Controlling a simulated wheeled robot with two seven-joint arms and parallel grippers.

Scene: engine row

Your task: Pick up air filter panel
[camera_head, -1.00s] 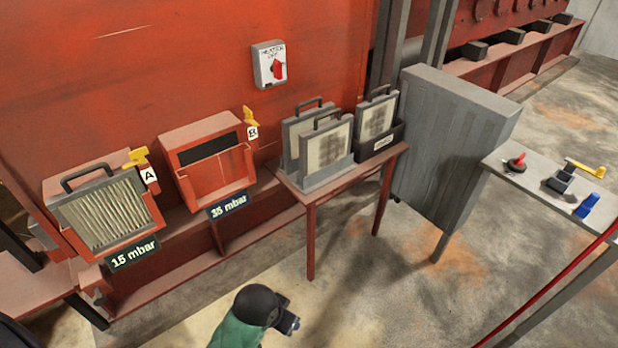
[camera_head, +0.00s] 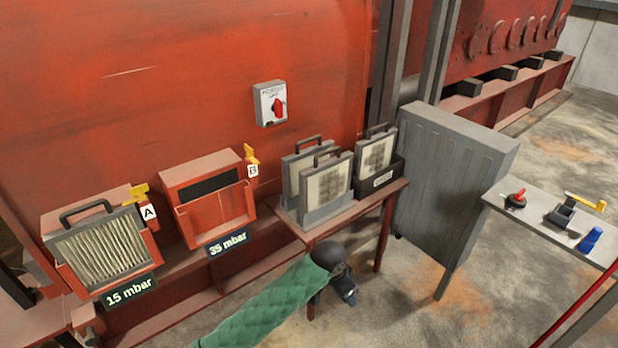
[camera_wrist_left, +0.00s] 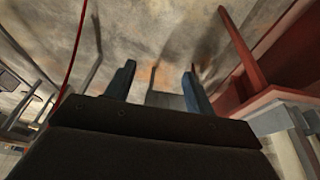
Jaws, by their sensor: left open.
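Two air filter panels with grey frames and dark handles, a rear one (camera_head: 292,170) and a front one (camera_head: 328,185), stand upright in a grey rack (camera_head: 330,210) on a small red table (camera_head: 350,222). Another panel (camera_head: 375,155) stands in a dark box (camera_head: 382,182) to their right. A pleated panel (camera_head: 100,248) sits in housing A at the left. My left gripper (camera_head: 348,297) is in front of and below the table top, apart from the panels. Its fingers are spread and empty in the wrist view (camera_wrist_left: 158,75). My right gripper is not seen.
Housing B (camera_head: 212,210) looks empty, beside a yellow lever (camera_head: 251,157). A grey cabinet (camera_head: 450,170) stands right of the table. A grey bench (camera_head: 540,225) holds a red knob and small tools. A red bar (camera_head: 580,300) crosses the lower right.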

